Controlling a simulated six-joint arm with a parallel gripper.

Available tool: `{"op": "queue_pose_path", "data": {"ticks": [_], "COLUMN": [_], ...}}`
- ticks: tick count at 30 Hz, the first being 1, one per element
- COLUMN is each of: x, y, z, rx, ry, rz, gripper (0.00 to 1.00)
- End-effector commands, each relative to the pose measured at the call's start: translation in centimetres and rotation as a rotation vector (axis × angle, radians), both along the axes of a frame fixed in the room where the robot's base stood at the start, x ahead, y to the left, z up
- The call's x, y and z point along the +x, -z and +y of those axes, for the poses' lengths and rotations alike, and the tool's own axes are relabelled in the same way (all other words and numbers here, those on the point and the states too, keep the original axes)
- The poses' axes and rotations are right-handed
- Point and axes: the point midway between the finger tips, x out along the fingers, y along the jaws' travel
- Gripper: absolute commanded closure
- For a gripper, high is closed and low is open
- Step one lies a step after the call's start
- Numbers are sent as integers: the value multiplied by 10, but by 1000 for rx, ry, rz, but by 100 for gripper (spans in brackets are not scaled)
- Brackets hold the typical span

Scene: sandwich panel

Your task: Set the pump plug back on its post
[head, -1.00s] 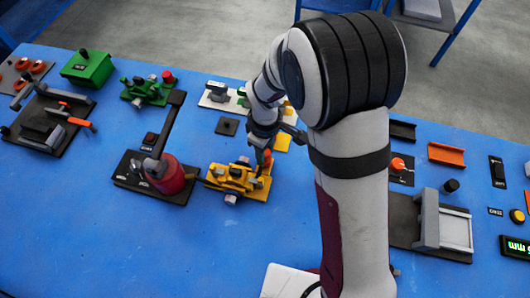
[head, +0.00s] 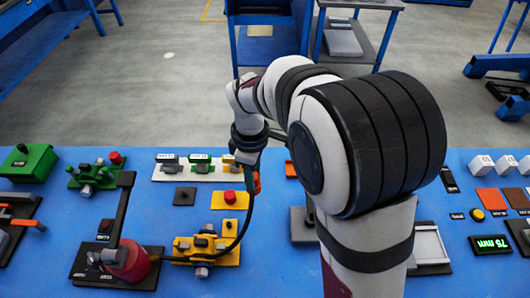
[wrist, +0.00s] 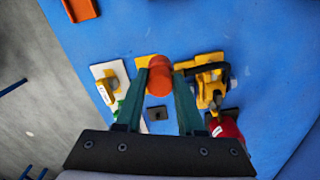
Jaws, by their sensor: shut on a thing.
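My gripper (wrist: 160,76) is shut on an orange-red rounded piece, which I take to be the pump plug (wrist: 159,84), held between its two dark green fingers. In the head view my gripper (head: 251,178) is raised above the panel, with a bit of the orange plug (head: 257,184) showing beside it. The pump, a red cylinder (head: 132,264) with a black lever, stands on a black plate at lower left. I cannot make out which post belongs to the plug.
A yellow fixture (head: 205,247) with grey knobs stands right of the pump, under the hose. A red button (head: 230,196) on a yellow plate is behind it. Bare blue table lies front centre.

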Motion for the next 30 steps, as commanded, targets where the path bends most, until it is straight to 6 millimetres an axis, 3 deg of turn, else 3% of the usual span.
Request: {"op": "queue_pose_path", "data": {"ticks": [3,6,9,12,17,30], "x": [28,44,50,49,47,48], "y": [6,15,24,31,38,80], "z": [54,107,155,187,206,206], "rx": [-2,-3,-1,0,2,2], "ry": [-17,-23,-25,-25,-23,-20], "rz": [1,2,3,2,2,-1], "gripper": [100,100,100,100,100,100]}}
